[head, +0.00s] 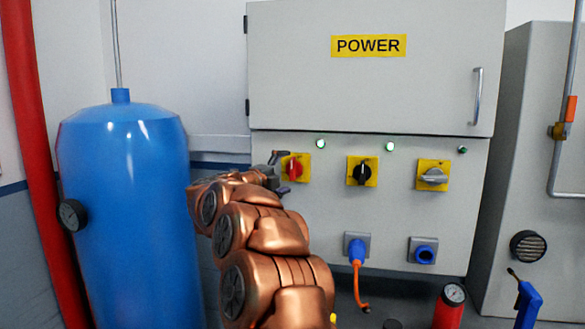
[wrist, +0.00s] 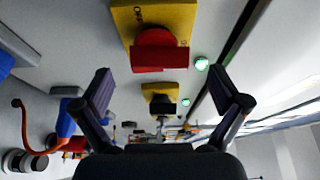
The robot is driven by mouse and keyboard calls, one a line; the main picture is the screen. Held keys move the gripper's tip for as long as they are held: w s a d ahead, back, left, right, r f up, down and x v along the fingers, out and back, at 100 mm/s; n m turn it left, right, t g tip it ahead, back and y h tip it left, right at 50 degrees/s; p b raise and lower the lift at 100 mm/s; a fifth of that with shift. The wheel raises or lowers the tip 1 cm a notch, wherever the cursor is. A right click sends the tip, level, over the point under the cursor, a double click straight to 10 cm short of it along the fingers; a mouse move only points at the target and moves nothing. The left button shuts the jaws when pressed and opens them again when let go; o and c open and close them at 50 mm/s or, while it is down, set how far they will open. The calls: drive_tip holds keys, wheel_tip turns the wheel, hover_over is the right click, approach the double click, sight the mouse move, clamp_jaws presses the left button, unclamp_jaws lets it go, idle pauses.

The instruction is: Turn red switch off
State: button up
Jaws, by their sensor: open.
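The red switch (head: 297,168) sits on a yellow plate at the left of the cabinet's row of three switches. In the wrist view the red switch (wrist: 158,52) shows up close, its handle lying crosswise in the picture, with "OFF" lettering on the yellow plate (wrist: 128,14). My gripper (head: 279,173) is open just left of and in front of the red switch. In the wrist view my gripper (wrist: 162,78) has its fingers spread, with the switch ahead of and between them, higher in the picture. I see no contact.
A black switch (head: 362,171) and a grey switch (head: 433,176) are to the right on yellow plates. Lights above the red (head: 320,143) and black switches glow. A blue plug (head: 357,250) with an orange cable is below. A blue tank (head: 125,210) stands left.

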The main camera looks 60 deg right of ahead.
sight(290, 170)
drive_tip(key=shift+d+p, duration=0.35)
drive_tip(key=shift+d, duration=1.45)
drive_tip(key=c, duration=1.2)
